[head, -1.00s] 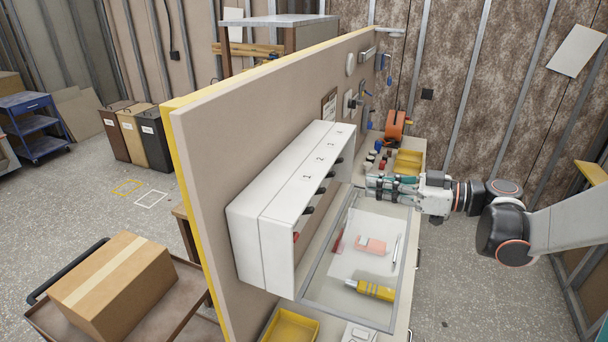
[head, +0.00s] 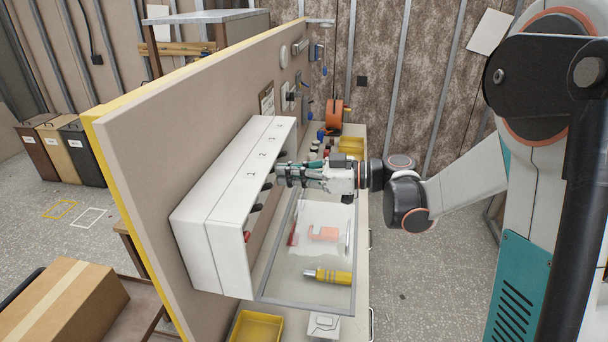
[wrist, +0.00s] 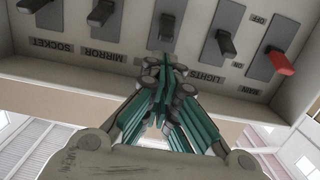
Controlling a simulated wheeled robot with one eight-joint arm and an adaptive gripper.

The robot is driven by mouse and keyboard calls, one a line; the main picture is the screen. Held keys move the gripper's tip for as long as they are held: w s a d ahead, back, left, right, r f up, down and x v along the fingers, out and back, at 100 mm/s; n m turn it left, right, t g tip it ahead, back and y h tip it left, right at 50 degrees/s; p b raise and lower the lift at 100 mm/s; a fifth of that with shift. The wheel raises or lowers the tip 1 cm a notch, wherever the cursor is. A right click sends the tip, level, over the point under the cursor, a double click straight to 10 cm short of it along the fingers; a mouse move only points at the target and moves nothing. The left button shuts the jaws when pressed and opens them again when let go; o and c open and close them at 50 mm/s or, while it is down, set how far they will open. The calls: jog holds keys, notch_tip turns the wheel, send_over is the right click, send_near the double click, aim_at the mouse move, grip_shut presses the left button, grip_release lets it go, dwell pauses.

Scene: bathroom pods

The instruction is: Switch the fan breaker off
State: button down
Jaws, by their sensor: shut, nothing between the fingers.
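The white breaker box (head: 205,215) is fixed to the beige wall panel, with dark levers and a red lever (head: 247,237) on its front. In the wrist view the labels are upside down: SOCKET, MIRROR, LIGHTS and MAIN. The red MAIN lever (wrist: 280,62) is at the right, beside the LIGHTS lever (wrist: 226,42). The middle lever (wrist: 166,27), between MIRROR and LIGHTS, has its label hidden behind my gripper. My gripper (wrist: 163,62) is shut and empty, its tips just below that lever; I cannot tell whether they touch. It also shows in the head view (head: 280,174), at the box front.
A tray (head: 285,301) below the box holds a yellow-handled tool (head: 328,276) and a pink item (head: 323,233). A yellow bin (head: 257,328) stands in front. An orange reel (head: 334,117) is at the far end. The floor right of the bench is clear.

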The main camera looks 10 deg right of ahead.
jog(key=x, duration=0.3)
jog(key=shift+w+a, duration=0.1)
jog(key=shift+a, duration=0.05)
jog(key=shift+d+f+b, duration=0.3)
jog(key=shift+f+b, duration=0.15)
jog(key=shift+b, duration=0.15)
dwell(0.5)
jog(key=shift+s+d+f+b, duration=0.15)
jog(key=shift+d+f+b, duration=0.1)
jog(key=shift+f+b, duration=0.3)
jog(key=shift+s+d+f+b, duration=0.15)
jog(key=shift+d+f+b, duration=0.15)
jog(key=shift+b, duration=0.3)
jog(key=shift+r, duration=0.15)
send_near(271, 184)
jog(key=v, duration=0.4)
jog(key=shift+s+d+r, duration=0.15)
jog(key=shift+s+d, duration=0.1)
jog(key=shift+s, duration=0.05)
